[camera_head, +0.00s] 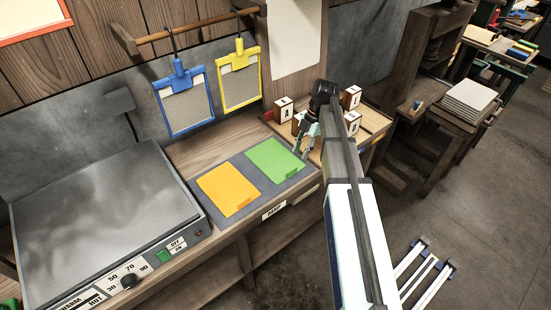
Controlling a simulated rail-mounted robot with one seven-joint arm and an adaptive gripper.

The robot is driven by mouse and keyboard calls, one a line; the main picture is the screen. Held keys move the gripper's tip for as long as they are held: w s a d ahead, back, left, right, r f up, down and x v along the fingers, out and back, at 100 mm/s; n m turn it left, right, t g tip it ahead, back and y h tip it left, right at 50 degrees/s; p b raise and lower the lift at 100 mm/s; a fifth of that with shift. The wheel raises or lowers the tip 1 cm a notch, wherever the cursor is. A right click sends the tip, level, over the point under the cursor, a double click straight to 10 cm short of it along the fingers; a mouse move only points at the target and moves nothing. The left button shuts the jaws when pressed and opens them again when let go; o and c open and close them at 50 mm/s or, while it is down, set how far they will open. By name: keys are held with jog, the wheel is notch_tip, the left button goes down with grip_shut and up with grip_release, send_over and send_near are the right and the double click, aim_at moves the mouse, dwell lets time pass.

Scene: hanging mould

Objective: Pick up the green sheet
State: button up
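The green sheet (274,160) lies flat on a dark grey pad (243,209) on the wooden bench, to the right of the orange sheet (228,189). It has a small tab at its lower right edge. My gripper (304,149) points down just beyond the right corner of the green sheet. Its two fingers look spread apart with nothing between them. I cannot tell how high the fingertips are above the bench.
A hot plate (100,222) with a dial stands at the left. Blue (185,98) and yellow (240,77) frames hang from a wooden rod (199,27). Several white-faced blocks (351,98) stand behind and beside my gripper. Space above the sheets looks clear.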

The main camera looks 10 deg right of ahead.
aim_at(293, 170)
jog(key=shift+p+x, duration=1.65)
jog(key=shift+x, duration=2.8)
jog(key=shift+w, duration=0.1)
grip_shut()
